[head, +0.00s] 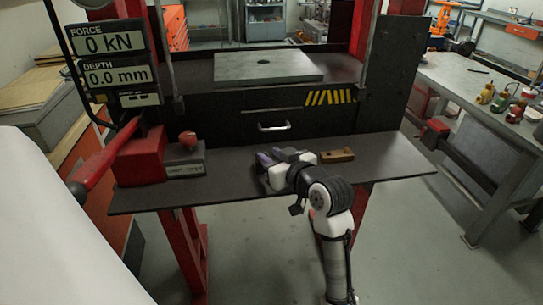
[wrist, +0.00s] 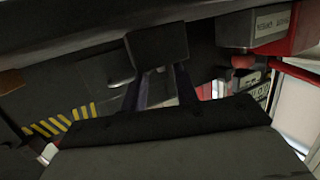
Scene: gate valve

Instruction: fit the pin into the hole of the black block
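The black block (wrist: 157,46) shows in the wrist view at the tips of my gripper's two dark fingers. My gripper (wrist: 160,85) has its fingers apart, one toward each side of the block. I cannot tell whether they press on it. In the head view my gripper (head: 266,158) is low over the dark shelf (head: 225,182), pointing left, and the black block cannot be made out clearly there. I cannot make out the pin or the block's hole in either view.
A small brown block (head: 337,155) lies on the shelf to the right of my gripper. A red box (head: 140,160) and a grey labelled box (head: 184,163) stand at the left. Behind is a press with a grey plate (head: 235,68) and a drawer handle (head: 272,127).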

